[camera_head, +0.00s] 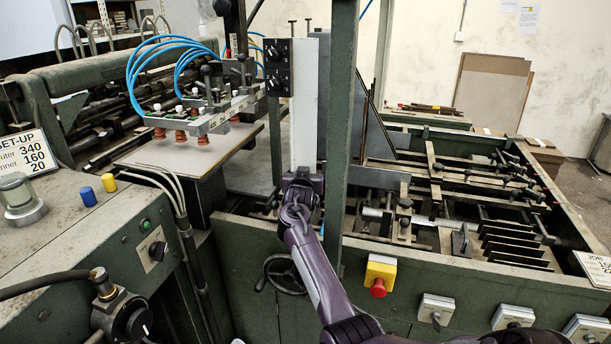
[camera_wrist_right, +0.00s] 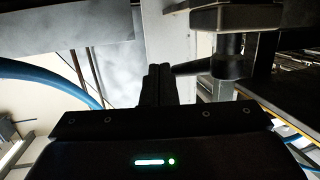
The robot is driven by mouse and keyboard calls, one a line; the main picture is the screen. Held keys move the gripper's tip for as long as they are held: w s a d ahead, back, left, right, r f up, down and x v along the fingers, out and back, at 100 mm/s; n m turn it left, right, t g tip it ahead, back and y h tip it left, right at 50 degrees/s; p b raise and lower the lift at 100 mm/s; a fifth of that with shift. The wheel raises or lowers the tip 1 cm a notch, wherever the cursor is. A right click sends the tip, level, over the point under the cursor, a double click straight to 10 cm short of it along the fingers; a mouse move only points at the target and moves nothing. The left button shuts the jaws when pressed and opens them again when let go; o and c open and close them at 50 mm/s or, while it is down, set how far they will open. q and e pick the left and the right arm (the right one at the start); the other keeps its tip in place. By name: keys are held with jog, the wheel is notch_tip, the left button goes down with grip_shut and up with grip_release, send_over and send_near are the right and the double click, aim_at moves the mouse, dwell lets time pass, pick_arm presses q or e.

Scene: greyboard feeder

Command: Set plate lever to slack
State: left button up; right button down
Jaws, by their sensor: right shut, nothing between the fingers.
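My right arm comes up from the bottom in the head view, and its gripper (camera_head: 303,178) is at the foot of an upright pale panel (camera_head: 305,110), left of a green post. In the right wrist view the fingers (camera_wrist_right: 158,82) are shut with nothing between them. A dark lever arm (camera_wrist_right: 205,67) reaches left from a dark round hub (camera_wrist_right: 230,45) beneath a block. Its end is close to the right side of the fingertips; I cannot tell whether they touch. In the head view I cannot make out this lever near the gripper. My left gripper is not in view.
The green post (camera_head: 342,130) stands just right of my gripper. Suction cups (camera_head: 204,138) and blue hoses (camera_head: 160,48) are at the left, above a grey board (camera_head: 180,158). A handwheel (camera_head: 286,274) and a red stop button (camera_head: 378,288) are on the machine's front.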

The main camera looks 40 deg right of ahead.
jog(key=b+v, duration=0.1)
jog(key=v, duration=0.6)
jog(key=shift+s+a, duration=0.3)
dwell(0.5)
